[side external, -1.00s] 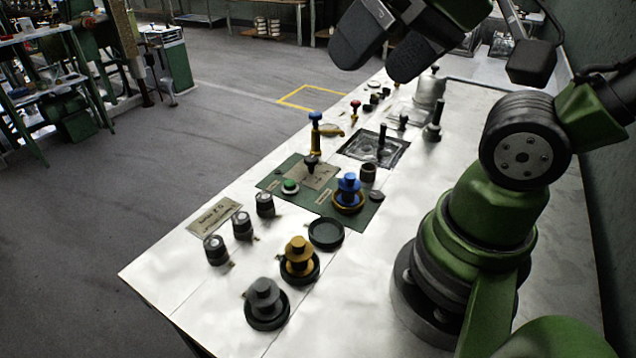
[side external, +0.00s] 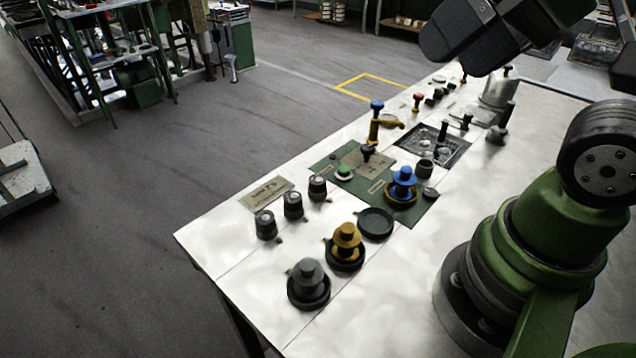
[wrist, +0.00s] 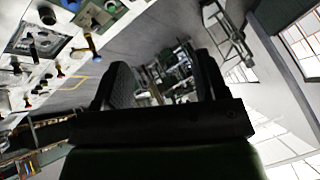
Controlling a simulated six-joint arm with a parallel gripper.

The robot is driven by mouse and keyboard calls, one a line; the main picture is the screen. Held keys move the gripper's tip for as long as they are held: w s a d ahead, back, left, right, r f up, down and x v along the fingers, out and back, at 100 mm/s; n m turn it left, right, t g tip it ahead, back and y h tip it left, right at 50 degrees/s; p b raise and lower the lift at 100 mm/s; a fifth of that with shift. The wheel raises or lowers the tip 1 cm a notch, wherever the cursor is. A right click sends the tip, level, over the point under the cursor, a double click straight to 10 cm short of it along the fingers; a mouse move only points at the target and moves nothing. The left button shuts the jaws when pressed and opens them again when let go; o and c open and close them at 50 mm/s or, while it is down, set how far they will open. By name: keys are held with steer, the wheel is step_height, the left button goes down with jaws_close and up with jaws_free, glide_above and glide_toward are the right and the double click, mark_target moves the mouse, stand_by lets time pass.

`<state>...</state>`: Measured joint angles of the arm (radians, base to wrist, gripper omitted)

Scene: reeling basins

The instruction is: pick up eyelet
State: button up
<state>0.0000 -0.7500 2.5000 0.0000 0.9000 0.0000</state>
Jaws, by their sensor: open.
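I cannot make out for certain which small part is the eyelet. A small brass piece with a flat, rounded end (side external: 391,121) lies beside the blue-topped brass post (side external: 375,122) on the white bench, but it is too small to identify. My gripper (side external: 462,42) is high at the upper right of the side view, above the far part of the bench. Its two dark fingers are apart. In the wrist view my gripper (wrist: 162,80) is open, with nothing between the fingers and the distant room beyond.
The white bench (side external: 240,245) holds a green plate (side external: 418,212), a blue-capped spool (side external: 403,183), a yellow spool (side external: 347,238), a grey spool (side external: 308,275), an empty dark dish (side external: 375,223) and a dark basin (side external: 440,150). Upright posts stand near the basin. The bench's front corner is clear.

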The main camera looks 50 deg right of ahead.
steer(key=n+g+h, duration=0.2)
steer(key=n+g, duration=0.5)
steer(key=n, duration=0.2)
glide_above(317, 179)
steer(key=f, duration=2.3)
steer(key=shift+d, duration=0.2)
steer(key=shift+m, duration=0.3)
steer(key=shift+a+f, duration=0.15)
steer(key=shift+f, duration=3)
steer(key=c, duration=1)
